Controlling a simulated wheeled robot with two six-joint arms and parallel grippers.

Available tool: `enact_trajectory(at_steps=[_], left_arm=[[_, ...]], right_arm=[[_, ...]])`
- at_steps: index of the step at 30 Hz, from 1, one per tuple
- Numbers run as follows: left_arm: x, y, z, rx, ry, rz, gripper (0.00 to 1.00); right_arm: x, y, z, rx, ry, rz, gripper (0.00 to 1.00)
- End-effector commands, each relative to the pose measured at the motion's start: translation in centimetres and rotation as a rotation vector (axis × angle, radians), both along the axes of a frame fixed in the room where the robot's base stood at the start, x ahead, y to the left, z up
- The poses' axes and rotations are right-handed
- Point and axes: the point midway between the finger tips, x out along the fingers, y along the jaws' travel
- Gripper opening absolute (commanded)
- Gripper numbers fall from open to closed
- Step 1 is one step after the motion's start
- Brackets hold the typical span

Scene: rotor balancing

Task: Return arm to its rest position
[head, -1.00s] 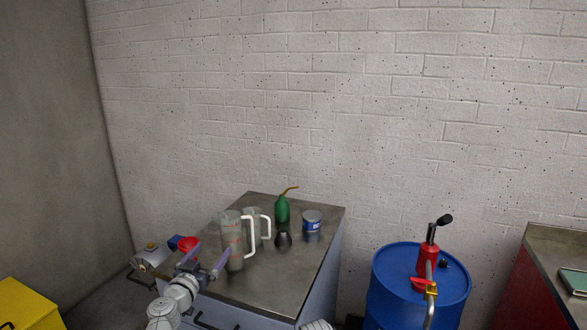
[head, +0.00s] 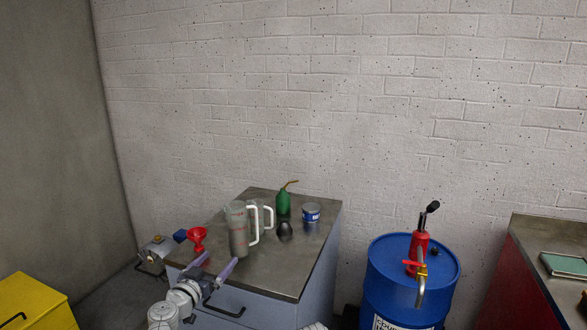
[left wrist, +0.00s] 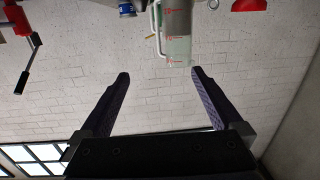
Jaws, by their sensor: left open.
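My left gripper (head: 221,257) is open and empty in front of the grey bench's near edge. In the left wrist view its two purple fingers (left wrist: 160,73) stand apart with nothing between them. A clear measuring jug (head: 238,230) with red marks and a white handle stands upright on the bench, beyond the fingers. The jug also shows in the left wrist view (left wrist: 177,32), which appears upside down. A second jug (head: 265,214) stands partly hidden behind it. My right gripper is not in view.
The bench (head: 285,275) also bears a red funnel (head: 197,236), a green oil can (head: 283,204), a dark object (head: 285,231) and a blue tin (head: 311,213). A blue drum (head: 400,300) with a red pump (head: 418,248) stands right. A yellow box (head: 35,300) is left.

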Motion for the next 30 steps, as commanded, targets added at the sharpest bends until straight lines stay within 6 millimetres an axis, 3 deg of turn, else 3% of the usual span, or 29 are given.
enact_trajectory(at_steps=[5, 11, 16, 19, 24, 30], left_arm=[[-0.7, -2.5, -1.5, 0.003, 0.07, -0.081, 1.0], [-2.4, -6.2, -4.6, 0.009, 0.226, -0.199, 1.0], [-5.4, -9.3, -9.1, 0.031, 0.47, -0.288, 1.0], [-8.4, -10.4, -12.9, 0.059, 0.698, -0.299, 1.0], [-13.9, -9.1, -18.0, 0.124, 1.075, -0.17, 1.0], [-18.9, -5.6, -20.5, 0.197, 1.367, 0.106, 1.0]], right_arm=[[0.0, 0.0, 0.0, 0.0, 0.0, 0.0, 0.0], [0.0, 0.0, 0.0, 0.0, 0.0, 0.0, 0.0], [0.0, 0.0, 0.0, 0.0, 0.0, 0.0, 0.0], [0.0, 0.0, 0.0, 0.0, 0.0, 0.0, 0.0], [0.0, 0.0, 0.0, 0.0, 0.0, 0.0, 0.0], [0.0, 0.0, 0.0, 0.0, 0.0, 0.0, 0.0]])
